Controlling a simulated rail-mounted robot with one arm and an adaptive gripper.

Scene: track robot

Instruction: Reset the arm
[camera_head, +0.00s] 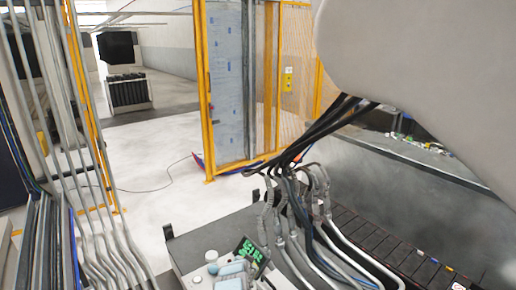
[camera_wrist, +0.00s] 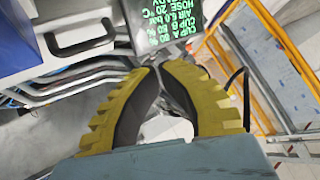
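My gripper (camera_wrist: 159,68) shows in the wrist view as two yellow ridged fingers with dark inner faces. They bow outward and their tips come together at the top middle, so it looks shut. The space between the fingers shows only background and no held object. A blue-grey part of my gripper fills the bottom edge. A large pale arm link, which appears to be mine, covers the upper right of the head view. I cannot make out the gripper fingers in the head view.
A dark display with green text (camera_head: 250,252) stands at the bottom, and shows just beyond the fingertips (camera_wrist: 168,22). Thick cables (camera_head: 290,200) hang at the centre. A yellow-framed fence (camera_head: 205,90) stands behind. A conveyor (camera_head: 385,245) runs lower right. Pale floor (camera_head: 150,150) is open at left.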

